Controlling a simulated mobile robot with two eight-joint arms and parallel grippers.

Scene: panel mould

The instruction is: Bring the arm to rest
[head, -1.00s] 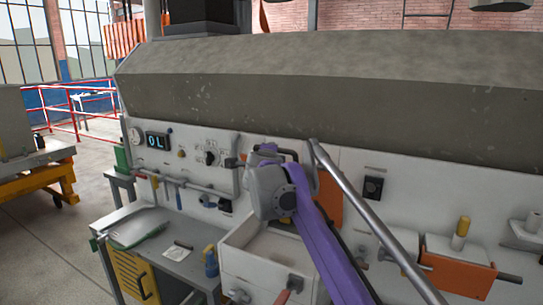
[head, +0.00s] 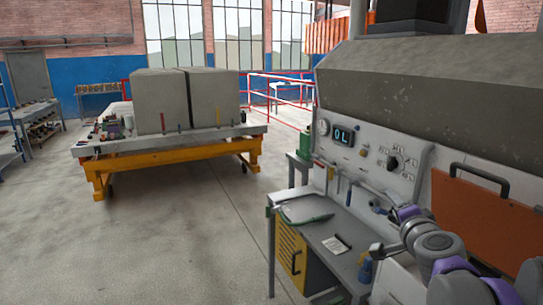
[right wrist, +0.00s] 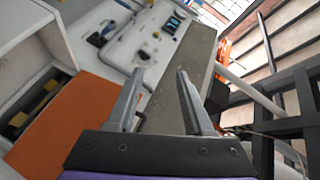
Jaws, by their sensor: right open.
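My right gripper (head: 378,201) is at the lower right of the head view, in front of the white control panel (head: 376,160). Its grey fingers reach leftward from a purple body, with my grey and purple arm folded behind it. In the right wrist view, the two fingers (right wrist: 158,100) stand apart with nothing between them. Beyond them are the panel and its display. My left gripper is in neither view.
An orange panel with a dark handle (head: 485,210) stands close to my right arm. A grey bench (head: 310,237) holds a green-handled tool. A yellow-framed table (head: 170,152) carries large grey blocks at the back left.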

